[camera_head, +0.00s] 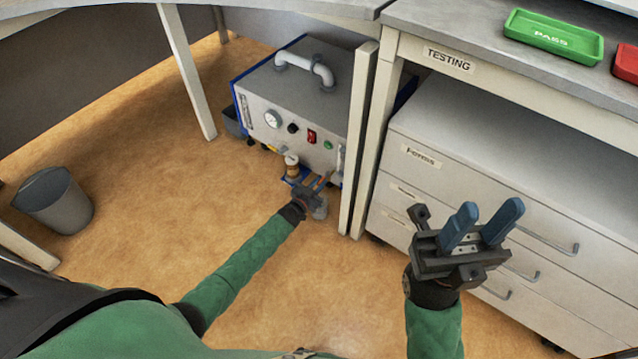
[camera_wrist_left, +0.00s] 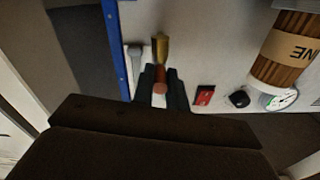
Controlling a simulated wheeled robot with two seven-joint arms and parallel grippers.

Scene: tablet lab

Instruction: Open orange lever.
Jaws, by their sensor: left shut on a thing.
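The machine (camera_head: 315,105) is a grey box with blue edges under the bench in the head view. Its orange lever (camera_head: 321,182) is low on the front panel, mostly hidden by my left gripper (camera_head: 317,186). In the left wrist view the orange lever (camera_wrist_left: 160,88) sits between the fingers of my left gripper (camera_wrist_left: 161,84), which is shut on it. A brass fitting (camera_wrist_left: 161,49) is just beyond the lever. My right gripper (camera_head: 482,222) is open and empty in front of the drawers, with its blue fingers apart.
The front panel carries a gauge (camera_head: 272,119), a red switch (camera_head: 311,136) and a brown-and-tan cylinder (camera_head: 291,167). A bench leg (camera_head: 358,140) stands close right of the machine. Drawers (camera_head: 455,190) are at right, a bin (camera_head: 55,202) at left. The floor between is clear.

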